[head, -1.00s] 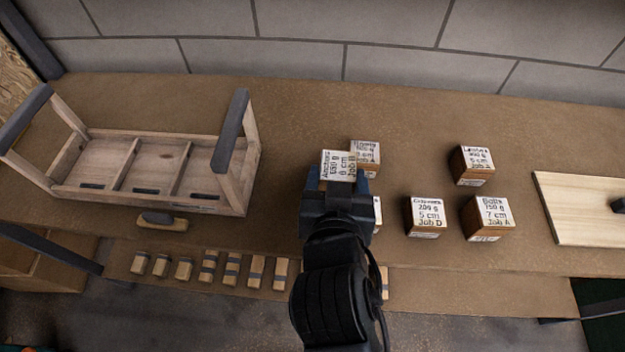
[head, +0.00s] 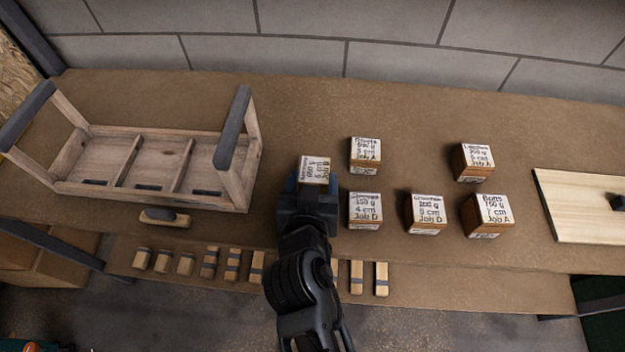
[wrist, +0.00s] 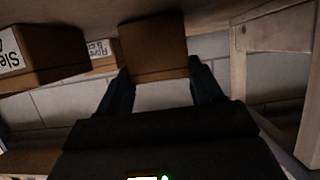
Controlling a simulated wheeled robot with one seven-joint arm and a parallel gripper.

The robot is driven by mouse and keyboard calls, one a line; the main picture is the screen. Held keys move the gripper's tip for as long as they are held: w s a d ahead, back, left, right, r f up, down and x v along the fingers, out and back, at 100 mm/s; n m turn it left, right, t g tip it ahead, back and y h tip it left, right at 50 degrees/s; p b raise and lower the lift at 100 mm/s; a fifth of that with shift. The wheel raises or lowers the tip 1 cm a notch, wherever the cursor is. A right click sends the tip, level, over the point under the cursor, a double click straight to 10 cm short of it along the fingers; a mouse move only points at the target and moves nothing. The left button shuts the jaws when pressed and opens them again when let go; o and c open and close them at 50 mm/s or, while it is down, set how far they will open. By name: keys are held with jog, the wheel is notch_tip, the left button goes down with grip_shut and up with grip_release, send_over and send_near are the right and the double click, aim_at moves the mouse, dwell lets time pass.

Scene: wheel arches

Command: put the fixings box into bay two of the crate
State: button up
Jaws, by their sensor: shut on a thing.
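My gripper (head: 309,186) is shut on a small brown box with a white label, the fixings box (head: 314,170), whose label reads Anchors in the earlier head view. In the wrist view the held box (wrist: 153,50) sits between the fingers (wrist: 158,88). The wooden crate (head: 228,190) stands to the left on the bench. Two dividers split it into three bays, with the middle bay (head: 157,165) between them. The three bays look empty. Dark marks on the crate's near side are too small to read. The gripper is to the right of the crate, apart from it.
The crate has tall dark-topped arches at both ends; the right one (head: 232,130) stands between my gripper and the bays. Several labelled boxes (head: 365,210) stand to the right. A pale board (head: 580,215) lies far right. Small wooden blocks (head: 209,262) line the front shelf.

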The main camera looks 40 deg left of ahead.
jog(key=shift+f, duration=0.1)
jog(key=o, duration=1.6)
jog(key=b+v, duration=0.1)
jog(key=v, duration=1.1)
jog(key=shift+d, duration=0.1)
